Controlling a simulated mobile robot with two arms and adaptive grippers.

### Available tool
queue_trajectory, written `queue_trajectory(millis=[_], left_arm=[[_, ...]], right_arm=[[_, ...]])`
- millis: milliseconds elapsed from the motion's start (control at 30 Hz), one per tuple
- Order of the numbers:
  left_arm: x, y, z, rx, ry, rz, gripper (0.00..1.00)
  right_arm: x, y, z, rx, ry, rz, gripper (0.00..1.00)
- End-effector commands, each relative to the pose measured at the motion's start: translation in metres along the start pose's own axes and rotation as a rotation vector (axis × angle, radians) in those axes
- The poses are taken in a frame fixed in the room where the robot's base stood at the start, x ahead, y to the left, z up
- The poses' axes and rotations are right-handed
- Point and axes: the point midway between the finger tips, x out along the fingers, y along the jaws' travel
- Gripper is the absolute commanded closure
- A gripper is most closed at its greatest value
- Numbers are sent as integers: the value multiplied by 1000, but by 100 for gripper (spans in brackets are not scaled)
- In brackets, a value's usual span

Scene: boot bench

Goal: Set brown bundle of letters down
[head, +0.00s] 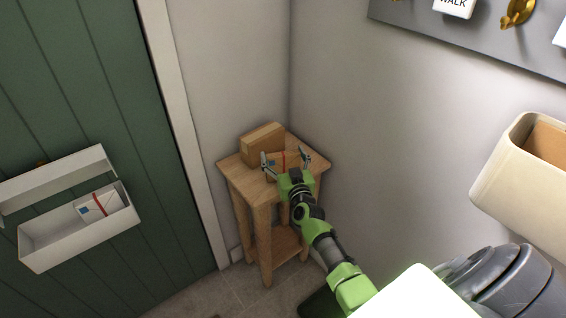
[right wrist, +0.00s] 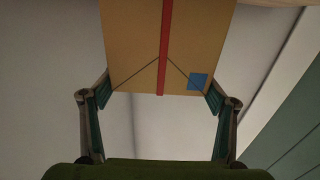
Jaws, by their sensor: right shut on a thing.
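The brown bundle of letters (head: 277,168) has a red band. It shows at the small wooden table in the head view, partly hidden by my right gripper (head: 285,160). In the right wrist view the bundle (right wrist: 135,45) has a red stripe, thin dark strings and a blue square, and my right gripper (right wrist: 159,97) has one finger at each side of it. My right gripper is shut on the bundle. I cannot tell whether the bundle touches the tabletop. My left gripper is not in view.
The wooden table (head: 232,171) stands in the corner, with a cardboard box (head: 263,141) at its back. A white open mailbox (head: 75,238) on the green door (head: 110,120) holds a pale red-banded bundle (head: 98,206). A cream bin (head: 505,165) is at the right.

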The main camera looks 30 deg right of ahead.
Motion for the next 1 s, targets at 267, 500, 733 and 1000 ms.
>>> queue_trajectory(millis=[267,500,733,1000], left_arm=[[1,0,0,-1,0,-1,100],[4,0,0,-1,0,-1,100],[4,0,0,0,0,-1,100],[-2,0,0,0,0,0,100]], right_arm=[[0,0,0,-1,2,0,45],[0,0,4,0,1,0,4],[0,0,4,0,1,0,4],[-14,-1,2,1,-2,-1,4]])
